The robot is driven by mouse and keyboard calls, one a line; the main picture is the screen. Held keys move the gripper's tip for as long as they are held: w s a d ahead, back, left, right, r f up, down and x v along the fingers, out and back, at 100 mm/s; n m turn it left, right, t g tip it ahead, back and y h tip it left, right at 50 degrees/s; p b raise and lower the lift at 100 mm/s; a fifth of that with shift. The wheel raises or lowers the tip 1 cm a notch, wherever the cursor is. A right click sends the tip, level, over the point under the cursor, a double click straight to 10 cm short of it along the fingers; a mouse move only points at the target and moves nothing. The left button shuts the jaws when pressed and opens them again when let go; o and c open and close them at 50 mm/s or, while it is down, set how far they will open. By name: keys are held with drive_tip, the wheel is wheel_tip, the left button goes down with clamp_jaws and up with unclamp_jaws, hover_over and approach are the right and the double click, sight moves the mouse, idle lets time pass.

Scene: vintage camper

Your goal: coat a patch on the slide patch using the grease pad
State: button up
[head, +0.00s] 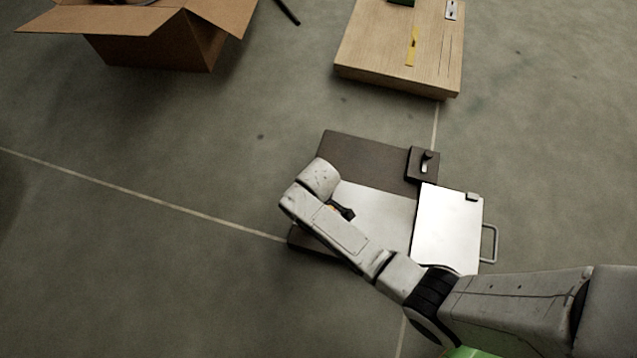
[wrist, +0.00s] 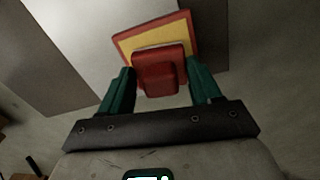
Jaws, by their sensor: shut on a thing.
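In the wrist view my gripper (wrist: 162,82) has its green fingers on both sides of the grease pad (wrist: 157,58), shut on its red block. The pad is a red plate with a yellow layer. It is over or against a pale flat surface (wrist: 90,28); I cannot tell if it touches. In the head view a pale plate (head: 378,212) lies on a dark base (head: 362,158), probably holding the slide patch. No patch outline or grease coat is clear. My arm covers the plate's left part and hides the pad and most of my gripper there.
A bright white panel (head: 445,228) with a metal handle (head: 489,243) adjoins the plate on the right. A dark latch block (head: 423,165) sits at the base's back right corner. A wooden board (head: 385,55) and an open cardboard box (head: 150,48) stand farther back. Floor at left is clear.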

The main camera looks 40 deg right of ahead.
drive_tip(key=shift+f, duration=0.6)
idle(1.8)
wheel_tip(320, 180, up, 7)
drive_tip(key=p, duration=0.7)
drive_tip(key=shift+r+p, duration=0.1)
drive_tip(key=shift+p, duration=0.2)
